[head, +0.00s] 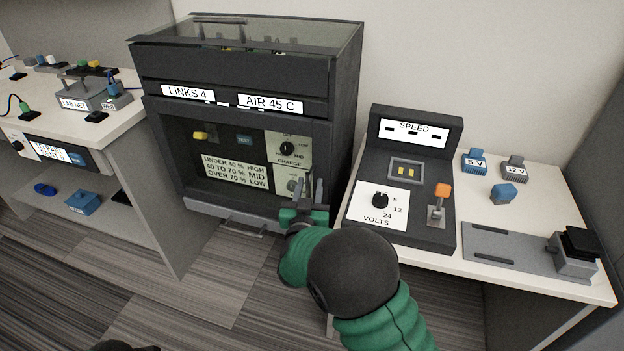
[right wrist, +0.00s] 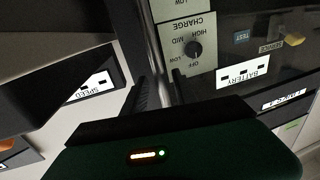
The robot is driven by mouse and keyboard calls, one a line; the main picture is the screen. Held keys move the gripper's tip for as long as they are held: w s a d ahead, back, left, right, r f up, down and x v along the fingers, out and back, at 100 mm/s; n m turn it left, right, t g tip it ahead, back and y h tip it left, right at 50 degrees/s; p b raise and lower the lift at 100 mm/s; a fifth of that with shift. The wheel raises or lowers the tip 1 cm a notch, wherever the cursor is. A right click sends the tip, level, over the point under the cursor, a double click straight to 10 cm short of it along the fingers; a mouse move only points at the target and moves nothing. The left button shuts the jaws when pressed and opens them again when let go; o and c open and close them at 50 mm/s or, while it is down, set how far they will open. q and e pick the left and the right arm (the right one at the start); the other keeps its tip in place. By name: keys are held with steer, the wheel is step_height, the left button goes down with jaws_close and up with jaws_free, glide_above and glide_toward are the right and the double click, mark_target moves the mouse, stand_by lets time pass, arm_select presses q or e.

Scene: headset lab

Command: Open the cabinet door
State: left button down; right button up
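The dark cabinet (head: 348,80) stands at the back, left of the speed console. Its front door (head: 170,150) has a dark see-through pane and looks shut. Behind the pane are a charge dial (head: 287,148), a yellow piece and a label of percentages. My left gripper is not in view.
The speed console (head: 440,225) stands on the right table (head: 500,285), close to my right arm. Blue 5 V (head: 474,162) and grey 12 V (head: 515,168) blocks are behind. A left bench (head: 130,115) holds small devices. Striped floor (head: 190,305) lies clear in front.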

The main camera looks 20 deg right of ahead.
steer(key=shift+s+a+r, duration=0.1)
steer(key=shift+a, duration=0.25)
steer(key=c, duration=0.5)
steer(key=shift+d, duration=0.25)
jaws_close()
steer(key=shift+a, duration=0.15)
